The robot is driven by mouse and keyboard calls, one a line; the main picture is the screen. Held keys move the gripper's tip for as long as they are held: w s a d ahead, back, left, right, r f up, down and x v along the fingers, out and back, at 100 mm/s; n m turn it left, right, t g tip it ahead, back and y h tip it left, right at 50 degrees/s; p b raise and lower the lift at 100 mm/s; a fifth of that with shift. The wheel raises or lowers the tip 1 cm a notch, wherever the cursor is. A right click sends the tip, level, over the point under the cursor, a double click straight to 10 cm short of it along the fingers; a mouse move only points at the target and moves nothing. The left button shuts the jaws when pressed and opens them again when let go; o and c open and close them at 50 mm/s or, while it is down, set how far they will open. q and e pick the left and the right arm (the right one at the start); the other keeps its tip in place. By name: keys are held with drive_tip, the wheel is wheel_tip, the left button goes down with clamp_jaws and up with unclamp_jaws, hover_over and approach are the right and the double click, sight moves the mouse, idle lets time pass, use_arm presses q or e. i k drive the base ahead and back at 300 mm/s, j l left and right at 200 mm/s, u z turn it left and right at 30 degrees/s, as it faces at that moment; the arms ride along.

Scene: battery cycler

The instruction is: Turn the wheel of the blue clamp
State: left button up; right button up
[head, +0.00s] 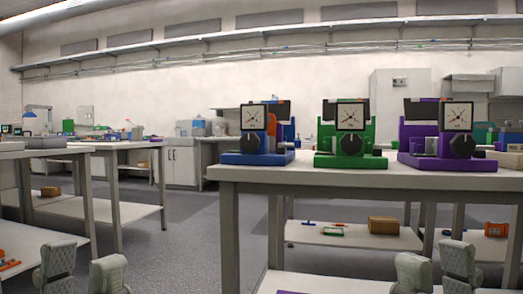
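The blue clamp (280,158) stands near the left end of the table, with a white dial gauge on top. Its dark wheel (249,143) faces me at the front, below the dial. My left gripper (83,258) is at the bottom left, open and empty, with its two grey fingers apart. It is low, left of the table and well away from the wheel. My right gripper (435,256) is at the bottom right, also open and empty, below the level of the tabletop in the picture. The lower parts of both grippers are cut off by the frame.
A green clamp (350,161) and a purple clamp (480,164) stand to the right on the same table (300,177). Its lower shelf holds a cardboard box (383,225) and small items. Another workbench (130,145) is on the left, with open floor (185,245) between.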

sight(250, 143)
drive_tip(key=i+l+z, duration=0.15)
drive_tip(key=i+l, duration=0.2)
drive_tip(key=l, duration=0.2)
drive_tip(key=i+l+z, duration=0.2)
drive_tip(key=i+l, duration=0.15)
drive_tip(key=l, duration=0.15)
